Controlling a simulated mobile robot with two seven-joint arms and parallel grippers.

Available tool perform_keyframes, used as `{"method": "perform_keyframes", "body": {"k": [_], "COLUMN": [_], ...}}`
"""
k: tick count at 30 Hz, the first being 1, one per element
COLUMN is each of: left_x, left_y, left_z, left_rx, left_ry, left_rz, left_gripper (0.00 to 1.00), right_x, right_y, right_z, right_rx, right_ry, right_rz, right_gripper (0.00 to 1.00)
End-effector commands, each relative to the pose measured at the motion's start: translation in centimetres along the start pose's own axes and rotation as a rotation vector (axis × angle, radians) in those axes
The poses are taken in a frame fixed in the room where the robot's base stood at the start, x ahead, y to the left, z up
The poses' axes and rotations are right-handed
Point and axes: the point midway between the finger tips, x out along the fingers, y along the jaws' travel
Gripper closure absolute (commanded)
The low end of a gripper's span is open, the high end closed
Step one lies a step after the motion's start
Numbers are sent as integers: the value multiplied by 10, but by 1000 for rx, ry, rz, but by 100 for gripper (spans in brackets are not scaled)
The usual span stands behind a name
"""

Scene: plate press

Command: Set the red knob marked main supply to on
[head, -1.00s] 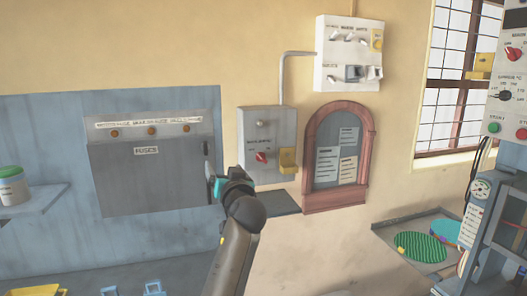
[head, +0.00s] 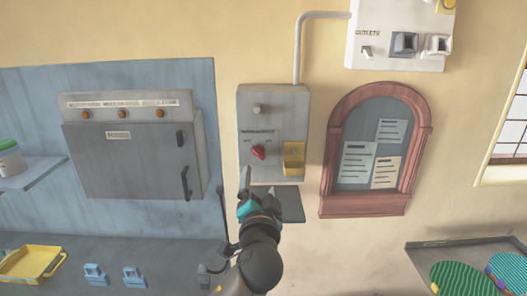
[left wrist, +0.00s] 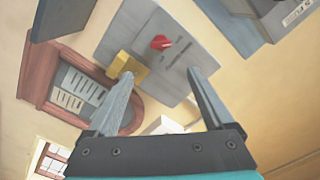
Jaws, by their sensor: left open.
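The red knob (head: 258,152) is on the front of a grey wall box (head: 282,106), under a printed label too small to read surely. In the left wrist view the red knob (left wrist: 160,43) shows beyond my fingertips, on the grey box (left wrist: 190,65). My left gripper (head: 258,178) is just below the knob in the head view. Its two fingers (left wrist: 162,75) are spread wide with nothing between them, apart from the knob. My right gripper is not in view.
A yellow block (head: 293,156) sits on the box right of the knob, and a dark shelf (head: 290,205) is below. A fuse cabinet (head: 140,160) with handles is left. A red-framed notice board (head: 421,130) is right. An outlet panel (head: 380,20) is above.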

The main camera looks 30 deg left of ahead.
Motion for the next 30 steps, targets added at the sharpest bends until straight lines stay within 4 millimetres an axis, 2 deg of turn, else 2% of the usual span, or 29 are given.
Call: {"method": "perform_keyframes", "body": {"k": [9,24,30], "left_x": [49,119,137], "left_y": [-3,-2,-2], "left_z": [-1,-1,0], "left_rx": [0,-1,-2], "left_ry": [-2,-1,-1], "left_rz": [-5,-4,-3], "left_gripper": [14,14,14], "right_x": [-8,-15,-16], "right_y": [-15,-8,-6], "right_z": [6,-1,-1], "right_rx": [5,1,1], "right_ry": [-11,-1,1], "right_rz": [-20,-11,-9], "right_gripper": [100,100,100]}}
